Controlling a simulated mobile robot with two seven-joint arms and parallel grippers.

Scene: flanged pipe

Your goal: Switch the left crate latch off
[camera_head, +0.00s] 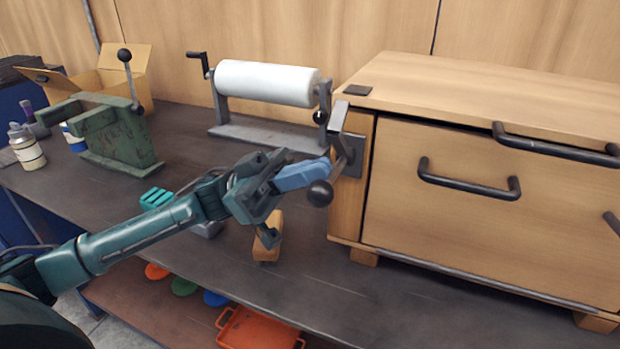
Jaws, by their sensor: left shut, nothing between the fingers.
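The wooden crate (450,235) stands on the dark bench at the right. On its left front post is a dark latch (347,145), a metal plate with a lever and a round black knob (320,193) at the lower end. My left gripper (318,170) reaches in from the left with its blue fingers shut and empty. Its fingertips are right at the latch lever, just above the knob; whether they touch it I cannot tell. The fingers hide part of the lever. My right gripper is not in view.
A white roll (266,83) on a grey stand is behind the gripper. A green press (120,132), a bottle (27,148) and a cardboard box (110,75) stand at the left. The bench front is mostly clear.

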